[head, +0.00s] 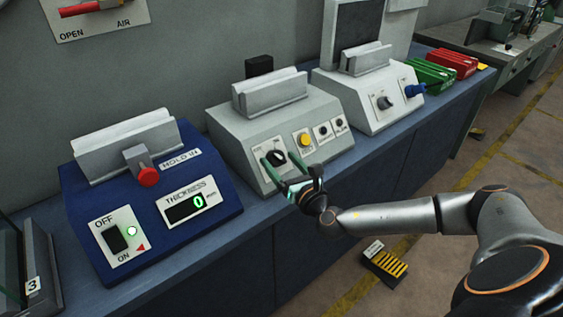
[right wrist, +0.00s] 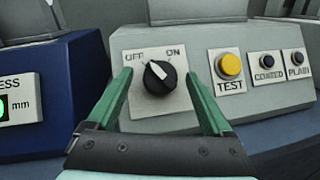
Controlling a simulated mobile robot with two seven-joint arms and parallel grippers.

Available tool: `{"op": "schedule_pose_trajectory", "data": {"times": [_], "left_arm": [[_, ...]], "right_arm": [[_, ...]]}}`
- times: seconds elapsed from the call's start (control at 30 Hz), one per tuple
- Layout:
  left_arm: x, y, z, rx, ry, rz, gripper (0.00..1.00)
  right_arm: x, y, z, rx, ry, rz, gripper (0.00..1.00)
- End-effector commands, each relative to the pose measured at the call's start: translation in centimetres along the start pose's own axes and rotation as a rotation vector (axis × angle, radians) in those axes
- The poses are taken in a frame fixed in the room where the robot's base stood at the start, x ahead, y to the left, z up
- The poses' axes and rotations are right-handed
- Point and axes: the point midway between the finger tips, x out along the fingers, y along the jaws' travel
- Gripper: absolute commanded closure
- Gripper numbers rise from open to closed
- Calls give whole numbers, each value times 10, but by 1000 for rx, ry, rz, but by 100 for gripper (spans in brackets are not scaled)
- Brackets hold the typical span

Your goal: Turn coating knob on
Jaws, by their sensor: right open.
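The coating knob (head: 277,156) is a black round dial with a white pointer on the front of the middle grey machine (head: 232,118). In the right wrist view, the knob (right wrist: 160,78) has its pointer tilted up-left, toward the OFF label (right wrist: 136,55); the ON label (right wrist: 174,52) is up and to the right. My right gripper (head: 281,164) is open, with its green fingers on either side of the knob. In the wrist view, gaps show between the fingers and the knob. My left gripper is not in view.
Right of the knob are a yellow TEST button (right wrist: 230,66) and two dark buttons, COATED (right wrist: 267,60) and PLAIN (right wrist: 297,58). A blue thickness machine (head: 150,200) stands left; another grey machine (head: 368,95) stands right. Green (head: 430,75) and red (head: 455,63) trays are farther along the bench.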

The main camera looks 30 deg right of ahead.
Motion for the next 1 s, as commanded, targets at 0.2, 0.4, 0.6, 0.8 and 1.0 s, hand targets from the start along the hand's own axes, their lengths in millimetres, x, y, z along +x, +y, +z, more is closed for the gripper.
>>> {"op": "schedule_pose_trajectory", "data": {"times": [0.2,0.4,0.6,0.8,1.0], "left_arm": [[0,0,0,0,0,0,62],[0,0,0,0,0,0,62],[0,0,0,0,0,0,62],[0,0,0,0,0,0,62],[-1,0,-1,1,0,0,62]], "right_arm": [[0,0,0,0,-1,0,34],[0,0,0,0,-1,0,57],[0,0,0,-1,-1,0,79],[0,0,0,-1,-1,0,100],[0,0,1,11,0,-9,100]]}}
